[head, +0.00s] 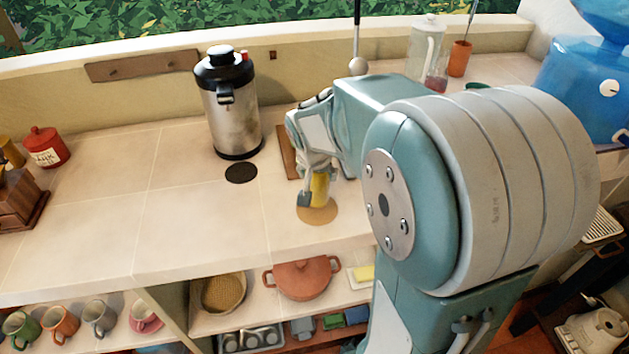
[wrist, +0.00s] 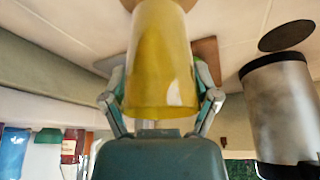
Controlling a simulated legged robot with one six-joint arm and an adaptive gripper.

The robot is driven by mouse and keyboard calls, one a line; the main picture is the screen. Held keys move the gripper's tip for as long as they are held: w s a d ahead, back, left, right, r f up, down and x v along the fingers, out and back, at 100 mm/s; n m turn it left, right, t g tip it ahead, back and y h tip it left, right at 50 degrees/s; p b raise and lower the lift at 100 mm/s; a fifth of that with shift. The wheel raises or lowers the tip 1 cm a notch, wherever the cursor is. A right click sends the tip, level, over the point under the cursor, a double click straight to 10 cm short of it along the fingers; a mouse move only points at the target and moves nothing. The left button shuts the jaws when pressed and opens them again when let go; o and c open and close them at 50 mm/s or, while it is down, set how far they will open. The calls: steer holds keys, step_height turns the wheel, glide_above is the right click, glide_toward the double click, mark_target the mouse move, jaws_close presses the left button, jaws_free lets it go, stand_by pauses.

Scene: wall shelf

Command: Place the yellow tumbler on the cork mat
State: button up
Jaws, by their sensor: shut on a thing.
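The yellow tumbler (head: 319,188) is upright between the fingers of my gripper (head: 316,194), above or on the round cork mat (head: 320,215) on the counter. I cannot tell whether its base touches the mat. In the wrist view the yellow tumbler (wrist: 160,55) fills the middle, with the fingers of my gripper (wrist: 160,98) closed on both its sides. Its far end is cut off by the frame's top edge. My gripper and the tumbler hide part of the mat.
A steel airpot (head: 232,105) stands behind left, with a dark round mat (head: 241,173) before it. A wooden board (head: 289,150) lies just behind my gripper. A glass pitcher (head: 424,50) and terracotta cup (head: 459,58) stand back right.

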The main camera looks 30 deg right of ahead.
mark_target(317, 184)
steer(key=shift+w+f, duration=0.15)
steer(key=shift+f, duration=1.45)
steer(key=shift+f, duration=0.1)
steer(key=o, duration=1.2)
steer(key=shift+c, duration=0.2)
steer(key=v, duration=1.2)
steer(key=s+a+n+t+y, duration=0.1)
steer(key=s+a+n, duration=0.3)
steer(key=s, duration=0.4)
steer(key=s+a+n+t+y, duration=0.1)
steer(key=s+a+n, duration=0.2)
steer(key=s+a, duration=0.2)
steer(key=s+r, duration=0.1)
steer(key=s, duration=0.1)
steer(key=shift+s+a+n+y, duration=0.35)
steer(key=shift+a+n+y, duration=0.05)
